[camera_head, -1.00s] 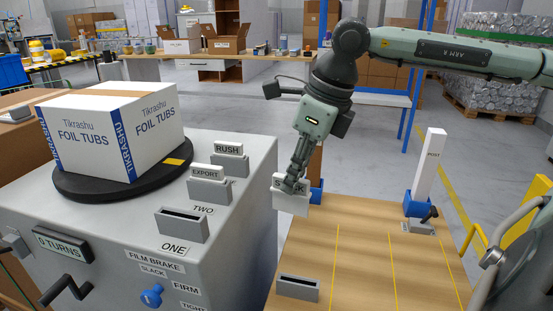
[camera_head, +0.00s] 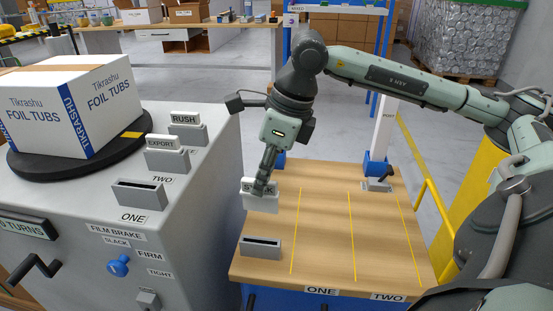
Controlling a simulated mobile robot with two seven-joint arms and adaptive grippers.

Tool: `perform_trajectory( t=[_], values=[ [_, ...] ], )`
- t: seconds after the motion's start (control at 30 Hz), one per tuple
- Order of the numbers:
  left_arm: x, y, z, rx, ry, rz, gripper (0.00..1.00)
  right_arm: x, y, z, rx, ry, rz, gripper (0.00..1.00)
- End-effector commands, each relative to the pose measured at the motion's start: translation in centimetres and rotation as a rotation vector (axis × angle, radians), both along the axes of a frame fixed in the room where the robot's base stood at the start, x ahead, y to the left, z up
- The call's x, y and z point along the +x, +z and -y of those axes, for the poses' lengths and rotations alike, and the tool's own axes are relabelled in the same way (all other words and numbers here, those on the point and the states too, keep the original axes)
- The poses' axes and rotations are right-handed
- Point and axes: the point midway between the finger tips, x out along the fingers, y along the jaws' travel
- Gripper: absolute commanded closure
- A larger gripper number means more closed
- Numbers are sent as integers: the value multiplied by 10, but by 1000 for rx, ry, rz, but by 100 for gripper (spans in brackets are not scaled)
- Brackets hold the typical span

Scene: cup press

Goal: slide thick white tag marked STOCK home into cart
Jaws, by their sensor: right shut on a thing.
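The thick white STOCK tag (camera_head: 262,202) is held upright by my right gripper (camera_head: 261,190), which is shut on it and covers the middle of its lettering. The tag is above the left part of the wooden cart top (camera_head: 320,235). A grey slotted holder (camera_head: 261,247) with an empty dark slot stands at the cart's near left, nearer to me than the tag and apart from it. I cannot tell how high the tag is above the wood. My left gripper is not in view.
The grey machine at left carries an empty slotted holder (camera_head: 140,196) by ONE, plus the EXPORT tag (camera_head: 166,143) and RUSH tag (camera_head: 185,119) in holders. A box of foil tubs (camera_head: 70,100) sits on the turntable. A white post (camera_head: 386,125) stands at the cart's far right.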

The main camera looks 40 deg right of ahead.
Motion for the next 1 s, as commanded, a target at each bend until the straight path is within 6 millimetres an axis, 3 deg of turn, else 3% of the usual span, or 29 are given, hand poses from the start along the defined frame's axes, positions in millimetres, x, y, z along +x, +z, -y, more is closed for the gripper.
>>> perform_trajectory(
  t=[0.13, 0.57, 1.0],
  values=[
    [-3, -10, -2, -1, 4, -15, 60, 5, -6, -16, 2, 51, 3, 100],
    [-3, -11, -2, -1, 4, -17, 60, 5, -8, -17, -1, 59, 2, 100],
    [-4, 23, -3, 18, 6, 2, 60, 5, -23, -17, -1, 59, 1, 100]
  ],
)
